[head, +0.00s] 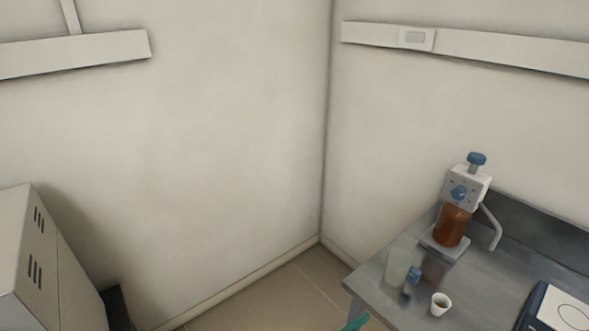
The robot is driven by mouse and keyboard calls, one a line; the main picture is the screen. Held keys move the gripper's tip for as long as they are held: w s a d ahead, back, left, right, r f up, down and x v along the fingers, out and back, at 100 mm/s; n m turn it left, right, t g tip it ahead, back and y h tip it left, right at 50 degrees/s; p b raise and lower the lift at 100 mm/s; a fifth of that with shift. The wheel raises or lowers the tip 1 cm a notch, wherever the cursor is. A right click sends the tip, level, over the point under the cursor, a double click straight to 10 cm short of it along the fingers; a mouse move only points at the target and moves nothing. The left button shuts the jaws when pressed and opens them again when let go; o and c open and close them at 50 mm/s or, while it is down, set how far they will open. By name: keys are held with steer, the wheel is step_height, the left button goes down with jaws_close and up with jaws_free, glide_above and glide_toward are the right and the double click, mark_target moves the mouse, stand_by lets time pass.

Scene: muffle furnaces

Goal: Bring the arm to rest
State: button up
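My gripper does not show in the head view, and I cannot tell its state. A small teal piece (355,322) pokes in at the bottom edge by the table's front. Most of it is cut off, and I cannot tell what it is.
A grey table (385,277) at the lower right bears a dispenser with a brown bottle (453,226), a clear vessel with a blue part (398,267), a white cup (440,304) and a dark-edged device (562,310). A grey cabinet (40,265) stands lower left. Floor (290,290) shows between.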

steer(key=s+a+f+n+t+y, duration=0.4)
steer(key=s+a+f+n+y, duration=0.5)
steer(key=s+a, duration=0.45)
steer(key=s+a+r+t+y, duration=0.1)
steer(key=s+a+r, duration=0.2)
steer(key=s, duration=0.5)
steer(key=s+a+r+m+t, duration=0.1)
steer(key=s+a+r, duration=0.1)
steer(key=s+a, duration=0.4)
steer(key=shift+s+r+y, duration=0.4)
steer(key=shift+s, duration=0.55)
